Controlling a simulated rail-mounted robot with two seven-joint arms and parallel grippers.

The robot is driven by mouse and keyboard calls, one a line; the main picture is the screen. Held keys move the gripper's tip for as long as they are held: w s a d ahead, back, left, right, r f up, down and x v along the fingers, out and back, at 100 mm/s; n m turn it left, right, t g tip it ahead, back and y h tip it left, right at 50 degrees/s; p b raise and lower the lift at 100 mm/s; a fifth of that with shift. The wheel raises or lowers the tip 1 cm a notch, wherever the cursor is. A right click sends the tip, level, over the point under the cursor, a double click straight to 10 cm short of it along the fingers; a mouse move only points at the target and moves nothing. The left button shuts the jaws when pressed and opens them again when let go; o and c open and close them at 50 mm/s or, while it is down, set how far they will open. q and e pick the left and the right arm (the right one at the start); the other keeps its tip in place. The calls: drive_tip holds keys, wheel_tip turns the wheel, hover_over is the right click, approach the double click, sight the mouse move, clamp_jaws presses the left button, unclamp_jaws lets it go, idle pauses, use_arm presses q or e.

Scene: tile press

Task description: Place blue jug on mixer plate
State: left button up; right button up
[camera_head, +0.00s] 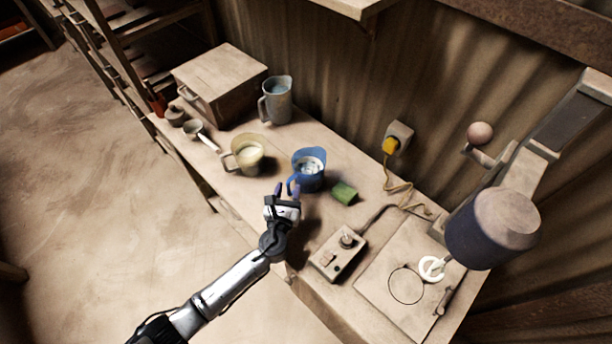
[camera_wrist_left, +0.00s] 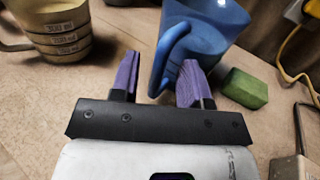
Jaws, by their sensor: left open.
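The blue jug (camera_head: 309,170) stands upright on the workbench, with pale contents showing inside. Its handle faces my left gripper (camera_head: 287,191). In the left wrist view the jug (camera_wrist_left: 205,35) is just ahead, and its handle lies between the purple fingertips of my left gripper (camera_wrist_left: 157,78), close to the right one. The fingers are apart and not closed on the handle. The mixer plate (camera_head: 406,284), a flat board with a drawn circle, lies under the mixer (camera_head: 492,228) with its white whisk at the right. My right gripper is not in view.
A green sponge (camera_head: 344,192) lies just right of the jug. A cream measuring jug (camera_head: 246,155) stands to its left, a grey jug (camera_head: 277,100) and a box (camera_head: 220,82) behind. A control box (camera_head: 339,253) with a cable sits between jug and plate.

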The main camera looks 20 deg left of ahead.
use_arm(q)
drive_tip(key=shift+w+a, duration=0.15)
drive_tip(key=shift+w, duration=0.65)
drive_tip(key=shift+c, duration=0.4)
clamp_jaws()
drive_tip(key=shift+r, duration=0.1)
